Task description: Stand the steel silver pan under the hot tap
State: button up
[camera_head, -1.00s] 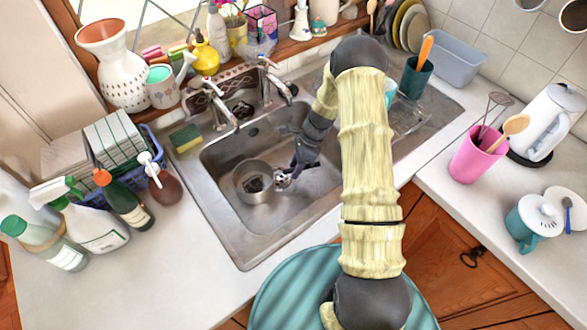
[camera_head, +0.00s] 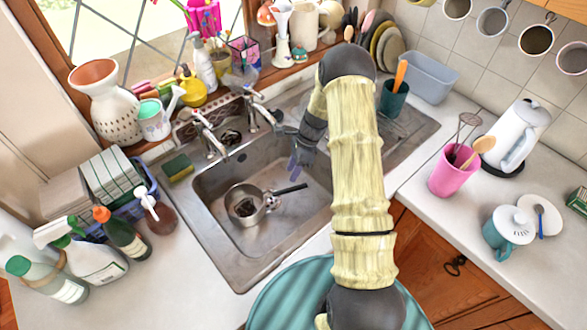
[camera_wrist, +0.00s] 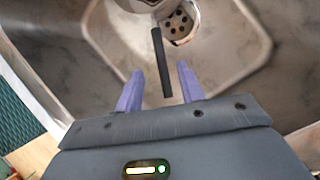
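The steel silver pan (camera_head: 240,192) sits upright on the sink floor in the left part of the basin. Its dark handle (camera_head: 290,189) points right; in the wrist view the pan (camera_wrist: 140,4) is cut off at the top, and its handle (camera_wrist: 158,55) runs down between my fingers as seen from there. My gripper (camera_head: 295,165) is open and empty, above and behind the handle end; the wrist view shows both purple fingers (camera_wrist: 160,82) apart. Two taps stand behind the basin, a left tap (camera_head: 208,137) and a right tap (camera_head: 262,112).
The steel sink (camera_head: 225,262) has a wall all round. A sponge (camera_head: 177,166) lies on its left rim. Bottles (camera_head: 125,238) crowd the left counter. A dark green cup (camera_head: 393,100) with a utensil stands at the right. The basin floor right of the pan is free.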

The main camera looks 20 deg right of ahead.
jog(key=shift+r, duration=0.1)
jog(key=s+a+r+n+t+h, duration=0.2)
jog(key=s+r+n, duration=0.8)
jog(key=r, duration=0.1)
jog(key=s+a+r+n+t+h, duration=0.2)
jog(key=s+r+n, duration=0.7)
jog(key=r+n, duration=0.1)
jog(key=shift+s+a+r+h, duration=0.35)
jog(key=shift+s+r+h, duration=0.05)
jog(key=shift+r, duration=0.45)
